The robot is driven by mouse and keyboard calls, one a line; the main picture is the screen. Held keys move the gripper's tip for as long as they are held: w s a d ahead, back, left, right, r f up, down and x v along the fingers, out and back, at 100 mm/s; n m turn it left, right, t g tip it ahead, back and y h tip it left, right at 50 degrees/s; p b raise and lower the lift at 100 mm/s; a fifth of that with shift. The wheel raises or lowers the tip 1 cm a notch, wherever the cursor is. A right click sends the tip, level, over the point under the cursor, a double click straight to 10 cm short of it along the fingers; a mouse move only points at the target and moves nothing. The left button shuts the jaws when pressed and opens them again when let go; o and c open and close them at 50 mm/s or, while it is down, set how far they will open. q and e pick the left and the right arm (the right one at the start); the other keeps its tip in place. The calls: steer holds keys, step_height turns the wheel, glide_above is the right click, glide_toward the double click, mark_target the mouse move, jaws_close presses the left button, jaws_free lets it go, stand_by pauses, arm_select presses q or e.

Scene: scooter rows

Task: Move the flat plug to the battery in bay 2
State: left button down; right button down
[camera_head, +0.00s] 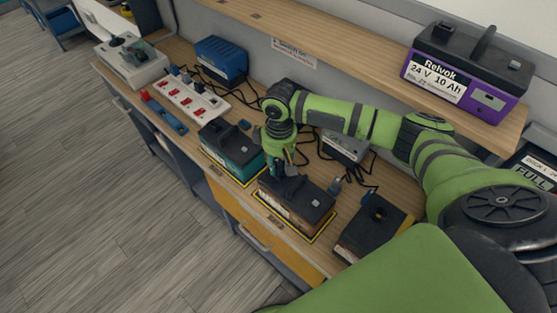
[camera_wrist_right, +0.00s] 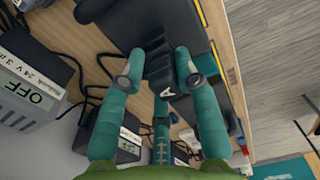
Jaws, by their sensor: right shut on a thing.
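My right gripper (camera_head: 283,163) is above the near-left end of the middle battery (camera_head: 312,212), which has a dark top, a brownish side and a handle. In the right wrist view the gripper (camera_wrist_right: 156,68) is shut on a black ribbed plug (camera_wrist_right: 160,78) marked "A". The plug is at the dark battery top; I cannot tell whether it is fully seated. A teal-sided battery (camera_head: 239,163) stands to the left and a dark battery (camera_head: 372,232) to the right. The bay numbers are too small to read. My left gripper is not in view.
A blue charger (camera_head: 220,58), a grey charger (camera_head: 345,148) and loose cables lie behind the batteries. A white power strip (camera_head: 188,99) is to the left. A shelf (camera_head: 375,55) with a purple battery (camera_head: 465,85) overhangs the bench. A grey plug (camera_head: 335,186) stands near the middle battery.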

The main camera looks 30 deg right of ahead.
steer(key=shift+f, duration=0.3)
steer(key=c, duration=0.8)
jaws_free()
steer(key=shift+r, duration=0.3)
step_height(320, 180, up, 12)
steer(key=shift+d+f, duration=0.1)
steer(key=shift+f, duration=0.15)
